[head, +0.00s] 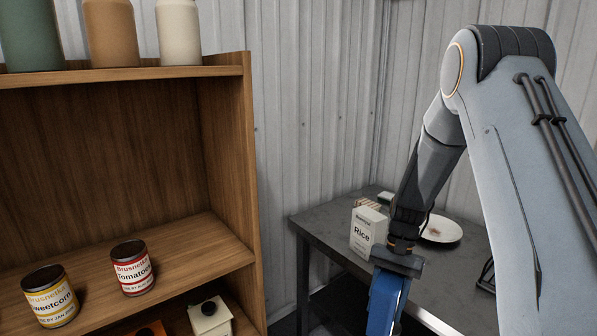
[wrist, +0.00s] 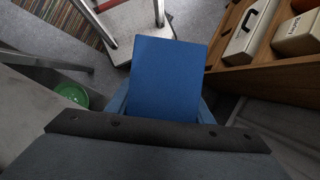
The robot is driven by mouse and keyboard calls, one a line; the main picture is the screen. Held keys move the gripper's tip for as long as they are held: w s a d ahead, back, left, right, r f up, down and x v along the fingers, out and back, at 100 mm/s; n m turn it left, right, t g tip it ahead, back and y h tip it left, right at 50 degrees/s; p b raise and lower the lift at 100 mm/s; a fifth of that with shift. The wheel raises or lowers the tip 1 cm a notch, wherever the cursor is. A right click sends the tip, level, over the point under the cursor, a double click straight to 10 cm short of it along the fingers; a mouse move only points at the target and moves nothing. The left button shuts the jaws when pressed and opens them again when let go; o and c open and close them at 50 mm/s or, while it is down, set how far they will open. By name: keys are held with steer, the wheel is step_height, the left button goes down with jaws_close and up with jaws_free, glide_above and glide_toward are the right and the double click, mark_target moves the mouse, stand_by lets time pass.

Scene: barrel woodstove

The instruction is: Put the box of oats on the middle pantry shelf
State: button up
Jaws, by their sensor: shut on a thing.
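My gripper (head: 398,262) is shut on a blue box (head: 384,303), held in front of the grey table and right of the shelf unit. The blue box (wrist: 167,75) fills the middle of the wrist view between the fingers. No label shows on it, so I cannot read whether it is the oats. The wooden pantry unit stands at left in the head view. Its middle shelf (head: 190,262) holds a yellow sweetcorn can (head: 50,296) and a red tomatoes can (head: 132,268), with bare board behind and right of them.
The top shelf (head: 120,76) holds several canisters. A cream box (head: 210,318) stands on the lower shelf. The grey table (head: 310,222) bears a rice box (head: 367,232) and a white plate (head: 441,229). A green bowl (wrist: 72,95) shows at left in the wrist view.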

mark_target(372, 335)
steer(key=a+f+n, duration=0.1)
steer(key=f+n, duration=0.1)
steer(key=s+a+f+n+h, duration=0.1)
steer(key=f+n, duration=0.1)
steer(key=f, duration=0.1)
steer(key=a+f+n+h+b, duration=0.1)
steer(key=f+n, duration=0.1)
steer(key=shift+s+f, duration=0.3)
steer(key=shift+f, duration=0.05)
step_height(372, 335, down, 9)
steer(key=w+b, duration=0.2)
steer(key=b, duration=0.7)
steer(key=shift+w, duration=0.25)
steer(key=shift+s+d, duration=0.1)
